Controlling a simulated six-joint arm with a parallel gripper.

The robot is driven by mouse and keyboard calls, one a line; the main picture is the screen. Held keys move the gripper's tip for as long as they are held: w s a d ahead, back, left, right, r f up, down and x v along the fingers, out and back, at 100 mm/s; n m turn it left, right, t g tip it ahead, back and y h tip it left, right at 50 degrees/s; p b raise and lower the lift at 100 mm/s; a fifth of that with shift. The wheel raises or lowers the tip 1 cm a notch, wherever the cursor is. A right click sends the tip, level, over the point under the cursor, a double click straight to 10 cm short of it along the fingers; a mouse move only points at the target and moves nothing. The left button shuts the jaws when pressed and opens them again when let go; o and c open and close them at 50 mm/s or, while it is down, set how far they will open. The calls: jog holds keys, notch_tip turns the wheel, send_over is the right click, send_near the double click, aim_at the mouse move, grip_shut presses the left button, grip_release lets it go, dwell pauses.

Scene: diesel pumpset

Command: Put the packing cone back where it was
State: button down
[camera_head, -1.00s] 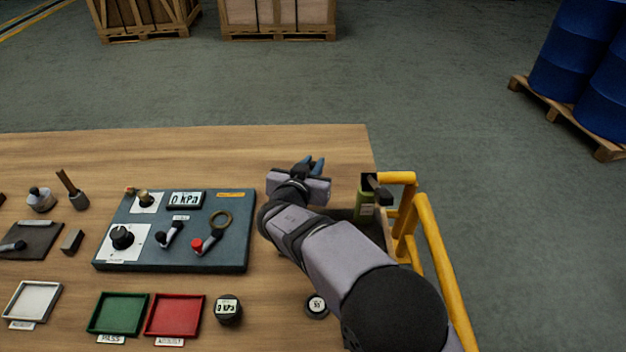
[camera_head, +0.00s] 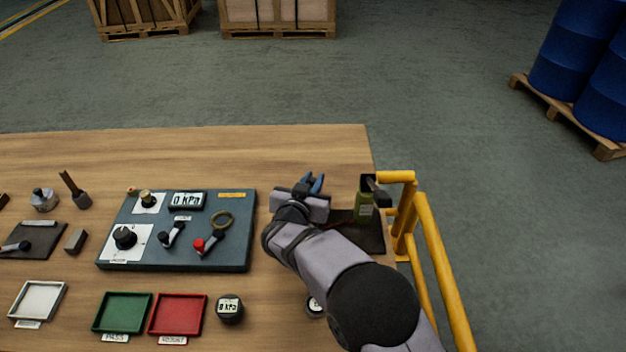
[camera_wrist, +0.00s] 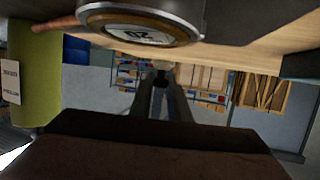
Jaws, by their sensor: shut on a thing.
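My gripper (camera_head: 313,183) is over the right part of the wooden table, its blue fingers pointing toward the far side. In the wrist view, the fingers (camera_wrist: 160,95) are nearly together, with a small, dim thing (camera_wrist: 160,66) at their tips. I take this to be the packing cone, but its shape is unclear. The head view does not show it clearly. A green bottle-like container (camera_head: 365,203) stands right of my gripper; its labelled side is at the left of the wrist view (camera_wrist: 35,75).
A dark mat (camera_head: 372,238) lies under the green container, beside yellow rails (camera_head: 410,225). A control panel (camera_head: 175,230) is left of my gripper. Green (camera_head: 122,313) and red (camera_head: 178,314) trays and a round gauge (camera_head: 229,309) are nearer. The table beyond my gripper is clear.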

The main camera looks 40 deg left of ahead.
jog(key=shift+f+b, duration=0.65)
jog(key=shift+b, duration=0.9)
jog(key=c, duration=1.7)
grip_release()
jog(key=shift+o, duration=0.2)
jog(key=shift+r+p, duration=0.3)
jog(key=shift+p, duration=0.15)
jog(key=shift+r+p, duration=0.55)
jog(key=shift+p, duration=0.7)
jog(key=b+v, duration=0.2)
jog(key=v, duration=0.3)
jog(key=b+v, duration=0.3)
jog(key=v, duration=0.2)
jog(key=shift+s+f, duration=0.1)
jog(key=shift+f, duration=0.15)
jog(key=shift+v, duration=0.95)
